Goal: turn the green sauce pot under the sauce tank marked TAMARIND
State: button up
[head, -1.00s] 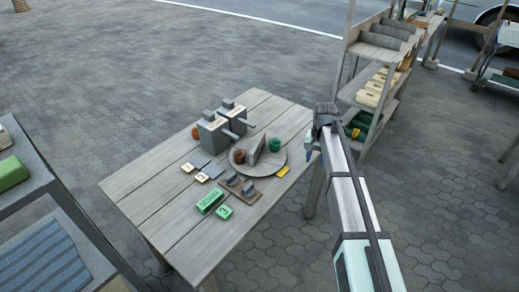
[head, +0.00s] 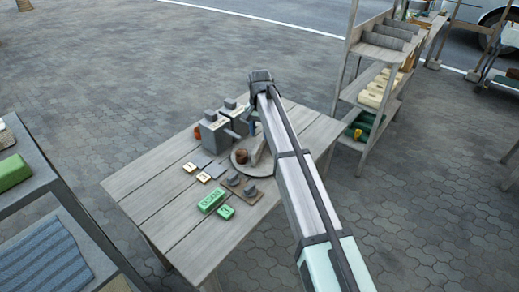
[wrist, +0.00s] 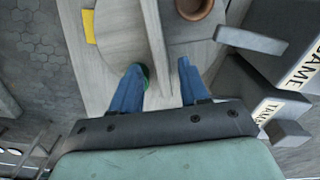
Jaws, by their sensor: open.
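My gripper (wrist: 158,66) is open, its two blue fingers low over the round wooden turntable (wrist: 215,60). The green sauce pot (wrist: 146,71) shows only as a sliver behind the left finger in the wrist view; whether they touch I cannot tell. In the head view my arm hides it. The tank whose label begins TAMA (wrist: 283,132) is at the lower right of the wrist view; it seems to be the rear tank (head: 233,106) in the head view. A tank with a label ending in SAME (wrist: 289,50) stands beside it.
An upright divider (wrist: 154,38) crosses the turntable. A brown pot (wrist: 195,8) stands on its other side, near a tank's grey spout arm (wrist: 250,40). A yellow tab (wrist: 88,25) lies at the turntable's edge. Green blocks (head: 212,200) and small cards lie on the table's front.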

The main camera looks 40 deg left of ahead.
aim_at(259, 149)
notch_tip(259, 149, down, 9)
jog(key=shift+f, duration=0.1)
dwell(0.3)
grip_shut()
dwell(0.5)
